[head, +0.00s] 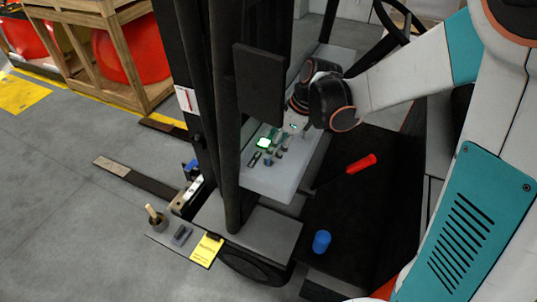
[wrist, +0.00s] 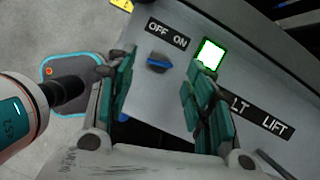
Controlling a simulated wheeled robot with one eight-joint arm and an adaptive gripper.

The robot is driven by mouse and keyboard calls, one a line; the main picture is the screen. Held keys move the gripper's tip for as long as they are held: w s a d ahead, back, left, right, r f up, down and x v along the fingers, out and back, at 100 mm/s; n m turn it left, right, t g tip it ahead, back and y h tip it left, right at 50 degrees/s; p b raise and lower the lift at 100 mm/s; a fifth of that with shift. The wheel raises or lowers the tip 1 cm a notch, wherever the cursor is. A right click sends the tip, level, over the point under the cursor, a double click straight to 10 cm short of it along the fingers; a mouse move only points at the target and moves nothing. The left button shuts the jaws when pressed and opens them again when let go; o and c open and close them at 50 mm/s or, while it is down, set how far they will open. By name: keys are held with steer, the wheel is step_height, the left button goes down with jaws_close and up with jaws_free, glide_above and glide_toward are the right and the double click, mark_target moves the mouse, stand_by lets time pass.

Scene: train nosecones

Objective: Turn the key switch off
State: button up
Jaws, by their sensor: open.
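The key switch (wrist: 158,63) is a small blue knob on the grey control panel (wrist: 170,30), just below an "OFF ON" label (wrist: 167,34) in the wrist view. Its blue grip lies nearly level in the picture; I cannot tell which word it is set to. My gripper (wrist: 160,88) is open, with one teal-padded finger on each side of the switch in the picture and nothing between them.
Dark upright posts (head: 222,120) and a black screen (head: 258,85) stand beside the panel. A red-handled tool (head: 361,163) and a blue cylinder (head: 321,241) are on the dark floor area.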

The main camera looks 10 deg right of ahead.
steer(key=b+x, duration=0.1)
steer(key=x, duration=0.4)
steer(key=c, duration=1.1)
